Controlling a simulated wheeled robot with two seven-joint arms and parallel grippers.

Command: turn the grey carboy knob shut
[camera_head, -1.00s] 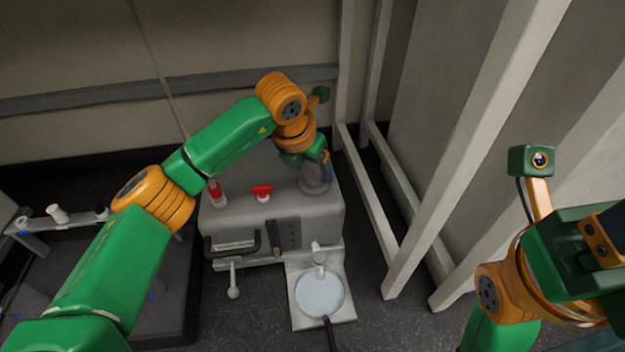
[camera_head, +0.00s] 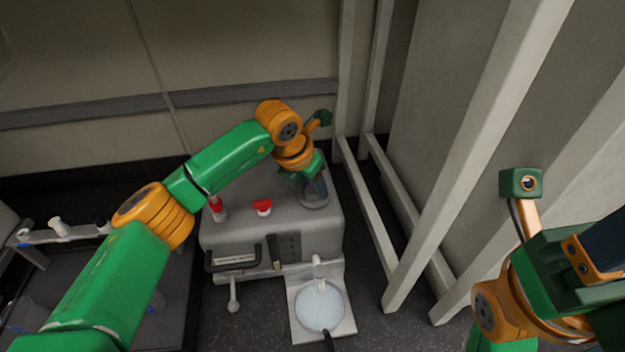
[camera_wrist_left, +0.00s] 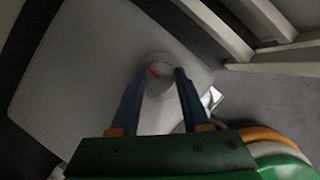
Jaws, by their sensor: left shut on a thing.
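The grey carboy knob (camera_head: 314,204) is a round grey disc at the right end of the top of a grey box-shaped body (camera_head: 270,225). In the left wrist view the knob (camera_wrist_left: 158,60) shows a short red mark on its face. My left gripper (camera_head: 318,188) reaches down to it from above, and its two blue fingers (camera_wrist_left: 160,74) stand on either side of the knob, shut on it. The fingers hide part of its rim. My right gripper (camera_head: 605,243) is only partly visible at the right edge, away from the knob; its fingertips are out of frame.
A white plate with a round pale dish (camera_head: 320,308) lies in front. A white frame post (camera_head: 480,150) rises close on the right. A bench (camera_head: 60,235) stands at left.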

